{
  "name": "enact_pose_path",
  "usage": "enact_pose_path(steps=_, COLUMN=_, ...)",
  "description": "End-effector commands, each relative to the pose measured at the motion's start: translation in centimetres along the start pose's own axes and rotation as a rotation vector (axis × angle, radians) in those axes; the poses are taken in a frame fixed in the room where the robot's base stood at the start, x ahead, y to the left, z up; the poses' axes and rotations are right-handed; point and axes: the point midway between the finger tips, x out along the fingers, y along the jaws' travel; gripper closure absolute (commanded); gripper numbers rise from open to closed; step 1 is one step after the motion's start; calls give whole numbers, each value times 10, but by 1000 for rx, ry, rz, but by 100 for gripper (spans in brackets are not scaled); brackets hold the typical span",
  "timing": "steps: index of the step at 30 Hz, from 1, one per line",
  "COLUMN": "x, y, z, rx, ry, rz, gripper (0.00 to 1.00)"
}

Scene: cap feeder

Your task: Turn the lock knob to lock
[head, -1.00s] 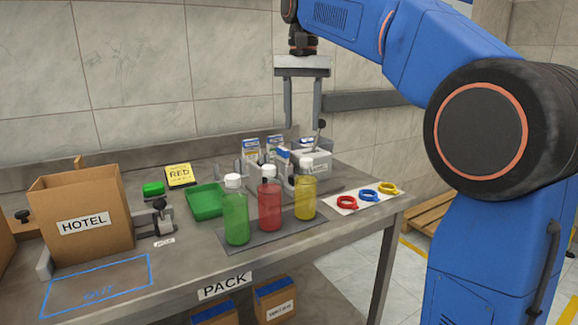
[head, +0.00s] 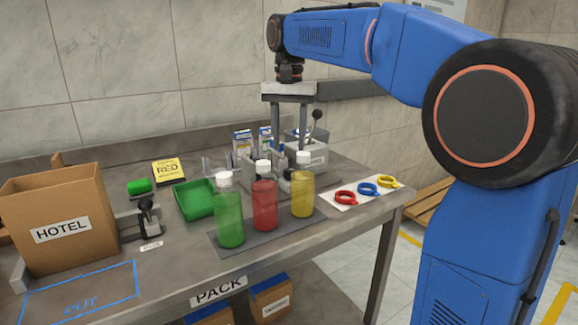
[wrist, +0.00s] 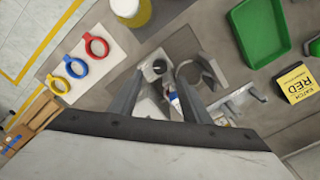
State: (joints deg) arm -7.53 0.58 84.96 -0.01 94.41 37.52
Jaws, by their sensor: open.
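My gripper (head: 291,138) is open and points down over the grey fixture (head: 243,165) behind the bottles. In the wrist view my gripper (wrist: 160,80) has its two fingers apart, with a round dark opening (wrist: 159,67) of the fixture just beyond the tips. Nothing is clearly held. A lever with a black ball knob (head: 317,114) rises from the labelled grey box, right of the fingers. Another black knob (head: 146,204) sits on a grey clamp beside the HOTEL box. I cannot tell which is the lock knob.
Green, red and yellow bottles (head: 264,205) stand on a dark mat in front of the fixture. Red, blue and yellow rings (head: 367,189) lie on a white card at right. A green tray (head: 193,200) and the HOTEL box (head: 57,218) are at left.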

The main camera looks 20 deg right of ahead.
Motion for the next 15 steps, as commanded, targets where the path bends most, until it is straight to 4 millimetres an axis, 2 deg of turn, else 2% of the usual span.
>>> enact_pose_path(steps=3, x=22, y=1, z=1, rx=0, ry=-3, rz=2, gripper=57)
enact_pose_path(steps=9, x=54, y=0, z=0, rx=0, ry=-2, rz=2, gripper=57)
enact_pose_path(steps=15, x=72, y=0, z=0, rx=0, ry=0, rz=0, gripper=57)
